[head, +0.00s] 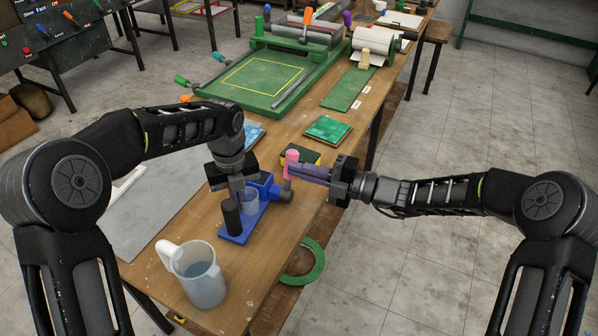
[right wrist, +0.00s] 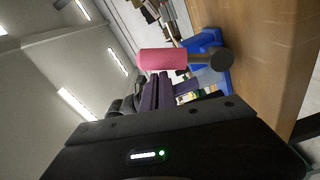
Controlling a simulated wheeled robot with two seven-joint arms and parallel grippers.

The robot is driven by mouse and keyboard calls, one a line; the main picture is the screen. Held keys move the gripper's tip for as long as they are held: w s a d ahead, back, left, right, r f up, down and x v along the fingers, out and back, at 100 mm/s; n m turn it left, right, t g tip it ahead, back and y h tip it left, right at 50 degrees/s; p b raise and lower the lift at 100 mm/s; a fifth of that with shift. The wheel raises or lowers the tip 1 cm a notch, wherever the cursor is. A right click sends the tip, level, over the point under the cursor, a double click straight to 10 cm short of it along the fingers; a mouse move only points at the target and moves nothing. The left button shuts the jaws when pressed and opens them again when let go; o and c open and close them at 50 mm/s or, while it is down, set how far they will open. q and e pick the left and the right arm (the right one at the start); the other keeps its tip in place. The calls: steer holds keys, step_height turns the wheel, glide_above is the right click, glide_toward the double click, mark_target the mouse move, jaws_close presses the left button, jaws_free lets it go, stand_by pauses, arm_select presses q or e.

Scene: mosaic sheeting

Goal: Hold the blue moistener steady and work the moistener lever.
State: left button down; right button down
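The blue moistener (head: 234,239) stands on the wooden table, with a clear cup (head: 249,201) and a dark upright cylinder (head: 231,218) on its base. Its lever has a pink handle (head: 291,156), which also shows in the right wrist view (right wrist: 162,59). My left gripper (head: 237,196) points down over the moistener, close to the cup and cylinder; its fingertips are partly hidden, so its grip is unclear. My right gripper (head: 292,172) reaches in from the right. Its purple fingers (right wrist: 165,84) look close together, with their tips at the pink handle; the handle does not show between them.
A clear jug (head: 201,280) with a white handle stands in front of the moistener. A grey sheet (head: 165,205) lies to the left. A green tile sheet (head: 327,130) and a green press bed (head: 255,85) lie behind. The table's right edge is close to the moistener.

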steer(key=shift+w+d, duration=0.15)
stand_by(0.3)
steer(key=s+d+r, duration=0.1)
steer(key=s+d, duration=0.6)
steer(key=d, duration=0.2)
steer(key=shift+r, duration=0.25)
arm_select(q)
steer(key=c, duration=2.1)
jaws_free()
steer(key=o, duration=0.5)
steer(key=shift+r, duration=0.1)
